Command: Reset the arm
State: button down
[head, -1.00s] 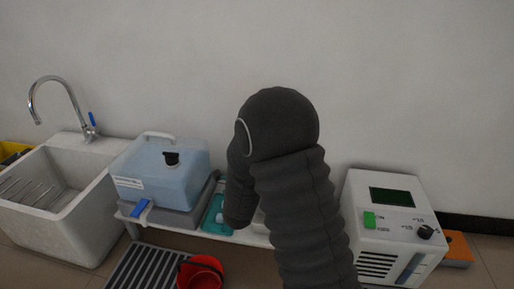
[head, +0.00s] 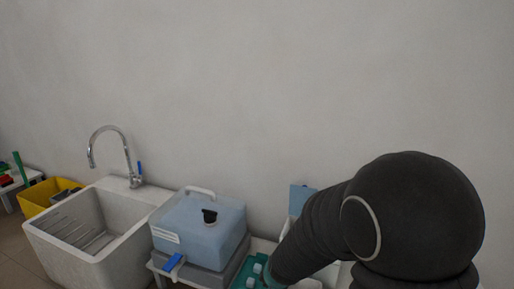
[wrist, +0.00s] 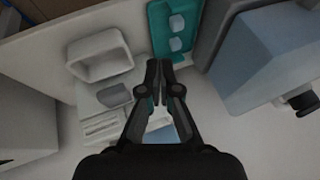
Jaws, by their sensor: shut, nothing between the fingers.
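My gripper (wrist: 159,68) shows in the wrist view with its two dark fingers together and nothing between them. It is above a bench that holds a teal tray (wrist: 160,38) with pale pieces in it and a white open container (wrist: 99,56). In the head view my dark arm fills the lower right and hides much of the bench. The gripper itself does not show there. The teal tray also shows in the head view (head: 243,276), partly covered by my arm.
A blue carboy (head: 199,228) with a black cap and blue tap stands left of the tray. A white sink (head: 92,240) with a faucet (head: 128,160) is further left. A yellow bin (head: 40,201) stands beyond it. The wall above is bare.

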jog(key=s+d+r+n+p, duration=0.1)
jog(key=s+d+r+p, duration=0.2)
jog(key=s+r, duration=0.4)
jog(key=s+d+r+n+h+p, duration=0.1)
jog(key=s+d+r, duration=0.4)
jog(key=r, duration=0.8)
jog(key=s+d+r+n+p, duration=0.3)
jog(key=s+d+r+p, duration=0.1)
jog(key=s+r, duration=0.6)
jog(key=shift+s+d+h+p, duration=0.15)
jog(key=shift+s+h+p, duration=0.15)
jog(key=shift+s, duration=0.2)
